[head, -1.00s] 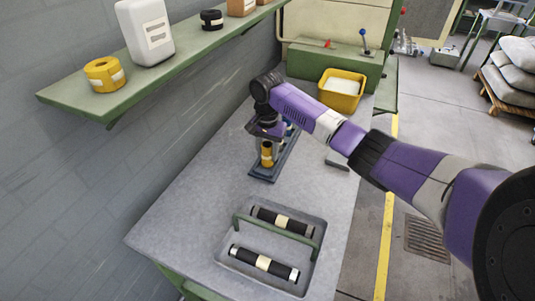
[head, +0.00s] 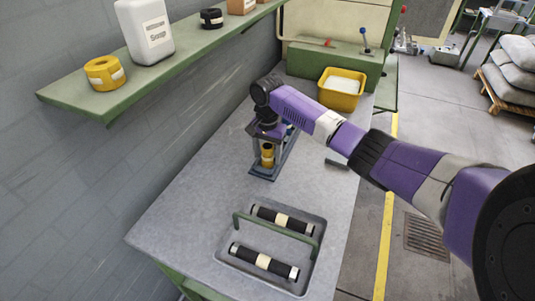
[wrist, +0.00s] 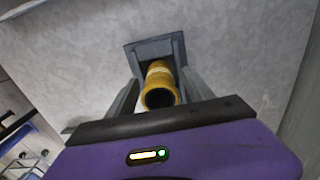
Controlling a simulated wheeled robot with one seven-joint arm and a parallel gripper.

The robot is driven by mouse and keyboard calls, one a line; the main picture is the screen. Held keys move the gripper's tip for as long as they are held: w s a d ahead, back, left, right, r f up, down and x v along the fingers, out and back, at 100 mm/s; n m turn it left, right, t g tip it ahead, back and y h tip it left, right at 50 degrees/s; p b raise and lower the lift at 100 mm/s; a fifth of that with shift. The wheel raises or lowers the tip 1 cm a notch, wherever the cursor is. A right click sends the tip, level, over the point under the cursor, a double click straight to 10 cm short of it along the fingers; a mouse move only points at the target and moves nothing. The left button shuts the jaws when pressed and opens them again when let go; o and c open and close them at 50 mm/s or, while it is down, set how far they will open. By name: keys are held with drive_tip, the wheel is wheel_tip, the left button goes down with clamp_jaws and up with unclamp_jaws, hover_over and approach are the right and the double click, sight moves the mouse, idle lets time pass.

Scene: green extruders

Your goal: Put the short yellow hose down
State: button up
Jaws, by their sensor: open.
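The short yellow hose (head: 267,156) stands upright at the near end of a narrow blue-grey rack (head: 262,174) on the bench. In the wrist view the yellow hose (wrist: 160,85) shows its dark open end towards the camera, with the rack's end (wrist: 176,46) behind it. My gripper (head: 267,146) is over the near end of the rack, pointing down. In the wrist view its two fingers (wrist: 158,95) are open, one on each side of the hose, with a gap visible. The rest of the rack is largely hidden by my gripper and arm.
A grey tray (head: 232,262) with a green handle and two black hoses with cream bands (head: 264,262) sits at the front of the bench. A yellow bin (head: 340,103) stands behind. A green shelf (head: 150,75) runs along the left wall. The bench left of the rack is clear.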

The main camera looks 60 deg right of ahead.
wheel_tip(320, 180, up, 12)
drive_tip(key=b, duration=0.1)
idle(0.4)
drive_tip(key=shift+r, duration=0.1)
idle(0.4)
